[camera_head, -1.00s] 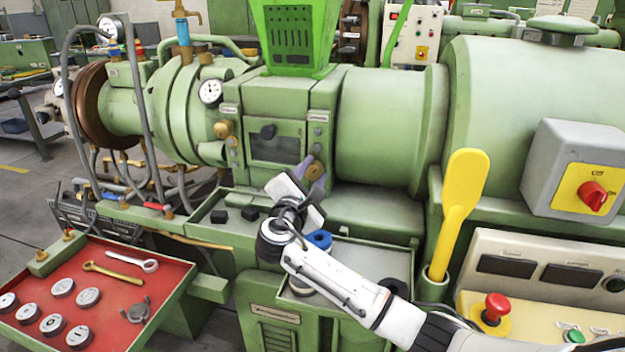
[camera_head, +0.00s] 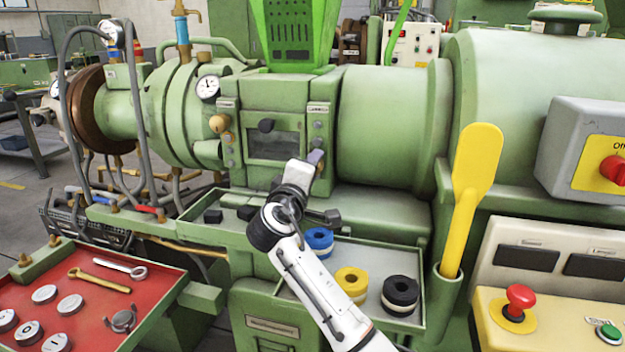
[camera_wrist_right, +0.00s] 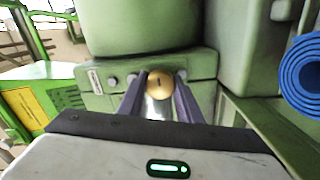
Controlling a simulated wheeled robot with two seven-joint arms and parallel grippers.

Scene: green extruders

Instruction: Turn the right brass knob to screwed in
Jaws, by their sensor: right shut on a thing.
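The right brass knob (camera_wrist_right: 159,83) shows its round slotted face in the right wrist view, on the green machine's block. My right gripper (camera_wrist_right: 160,98) is shut on it, with a purple-grey finger on each side. In the head view my right gripper (camera_head: 317,160) reaches the right side of the block beside the small window, and it hides the knob there. The left brass knob (camera_head: 219,123) stands out at the left side of the same block. My left gripper is not in view.
Below my right arm, a tray (camera_head: 375,322) holds blue (camera_head: 319,240), yellow (camera_head: 351,281) and black (camera_head: 400,292) rings. A yellow paddle (camera_head: 472,190) stands upright to the right. A red emergency button (camera_head: 519,297) is at the lower right.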

